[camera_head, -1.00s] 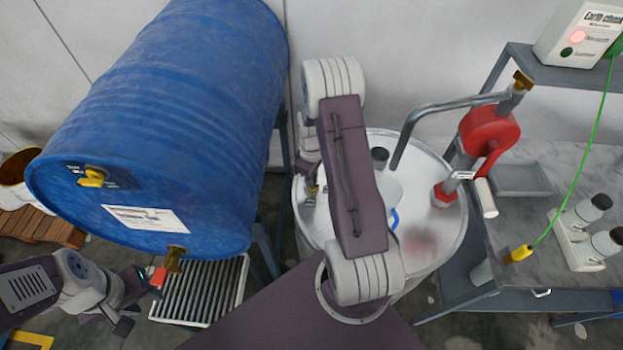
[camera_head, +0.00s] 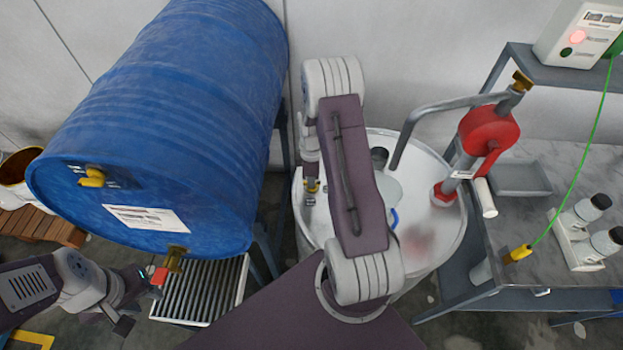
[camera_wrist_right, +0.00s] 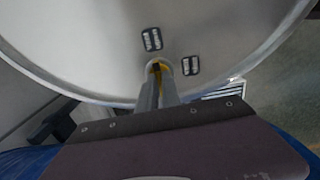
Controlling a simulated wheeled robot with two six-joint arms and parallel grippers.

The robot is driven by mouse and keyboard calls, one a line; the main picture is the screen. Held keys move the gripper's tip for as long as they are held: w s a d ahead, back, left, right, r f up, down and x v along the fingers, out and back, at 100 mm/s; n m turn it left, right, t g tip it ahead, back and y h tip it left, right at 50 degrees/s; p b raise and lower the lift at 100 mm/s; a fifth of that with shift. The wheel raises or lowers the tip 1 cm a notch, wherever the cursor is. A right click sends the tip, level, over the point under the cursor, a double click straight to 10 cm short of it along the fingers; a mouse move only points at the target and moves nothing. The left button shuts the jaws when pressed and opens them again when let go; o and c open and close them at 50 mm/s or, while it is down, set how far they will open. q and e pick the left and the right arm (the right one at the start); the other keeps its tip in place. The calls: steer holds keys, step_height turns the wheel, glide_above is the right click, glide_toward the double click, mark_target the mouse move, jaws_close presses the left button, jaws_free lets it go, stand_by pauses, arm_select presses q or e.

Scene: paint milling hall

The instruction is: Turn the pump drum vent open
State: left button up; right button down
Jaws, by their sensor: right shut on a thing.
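The pump drum (camera_head: 440,245) is a pale metal drum with a red hand pump (camera_head: 488,130) on its lid. Its vent is a small yellow part at the lid's left side, and it shows in the right wrist view (camera_wrist_right: 157,67) between the fingertips. My right gripper (camera_wrist_right: 158,78) comes down onto the lid there and is shut on the vent. It also shows in the head view (camera_head: 311,186), partly behind my arm. Most of the vent is hidden by the fingers, so its angle is unclear. My left gripper (camera_head: 139,294) is open and empty, near the blue drum's tap.
A large blue drum (camera_head: 180,110) lies on a stand at left, with a yellow vent (camera_head: 92,178) and a red-handled tap (camera_head: 160,277). A slatted grate (camera_head: 205,290) is below. Two dark label plates (camera_wrist_right: 152,39) (camera_wrist_right: 190,65) flank the pump drum's vent. A bench (camera_head: 535,250) stands right.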

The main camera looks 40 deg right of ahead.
steer(key=shift+w, duration=0.1)
steer(key=c, duration=1.5)
jaws_free()
steer(key=shift+c, duration=0.2)
step_height(320, 180, up, 9)
steer(key=b, duration=0.1)
steer(key=shift+r, duration=0.1)
